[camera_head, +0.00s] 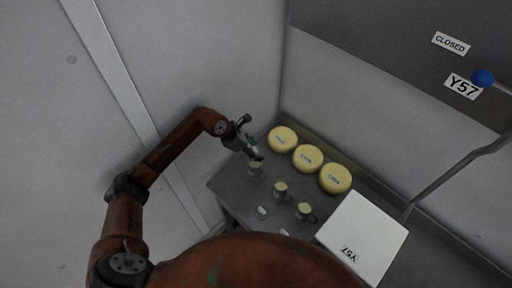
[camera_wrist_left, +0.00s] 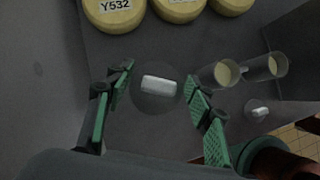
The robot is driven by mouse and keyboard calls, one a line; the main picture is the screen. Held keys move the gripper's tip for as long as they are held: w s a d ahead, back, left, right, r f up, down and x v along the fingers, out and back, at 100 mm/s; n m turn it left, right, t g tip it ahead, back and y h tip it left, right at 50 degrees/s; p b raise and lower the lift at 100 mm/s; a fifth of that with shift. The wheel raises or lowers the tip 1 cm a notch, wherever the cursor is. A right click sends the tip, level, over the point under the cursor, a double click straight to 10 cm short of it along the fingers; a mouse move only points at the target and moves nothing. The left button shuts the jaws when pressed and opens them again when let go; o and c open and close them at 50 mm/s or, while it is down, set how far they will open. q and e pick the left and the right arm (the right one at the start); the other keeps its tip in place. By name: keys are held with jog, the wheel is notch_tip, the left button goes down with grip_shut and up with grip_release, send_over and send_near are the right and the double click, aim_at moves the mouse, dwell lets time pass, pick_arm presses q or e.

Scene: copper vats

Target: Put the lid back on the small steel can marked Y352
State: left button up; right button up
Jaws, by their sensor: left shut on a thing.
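My left gripper (camera_head: 254,153), with green finger pads, points down at the left of the grey table. In the left wrist view its fingers (camera_wrist_left: 160,80) are shut on a round grey lid (camera_wrist_left: 155,104) with a white bar handle. A small steel can (camera_head: 255,170) with pale yellow contents stands just under the gripper in the head view; the held lid hides it in the wrist view. Whether lid and can touch, I cannot tell. Two more open cans, a middle one (camera_head: 281,189) and a right one (camera_head: 305,211), stand apart. No can marking is readable. My right gripper is not in view.
Three yellow rounds (camera_head: 283,139) stand along the back; one reads Y532 in the wrist view (camera_wrist_left: 116,10). Two loose lids, one left (camera_head: 262,211) and one nearer (camera_head: 285,232), lie in front. A white block marked Y57 (camera_head: 372,228) is at right. Walls stand close behind.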

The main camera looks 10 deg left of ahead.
pick_arm(q)
jog(key=shift+f+b, duration=0.7)
jog(key=shift+f, duration=0.9)
jog(key=shift+f+b, duration=1.05)
jog(key=shift+f, duration=0.5)
jog(key=shift+r, duration=0.15)
jog(key=shift+f+b, duration=0.2)
jog(key=shift+b, duration=0.45)
jog(key=o, duration=1.2)
jog(key=shift+o, duration=0.5)
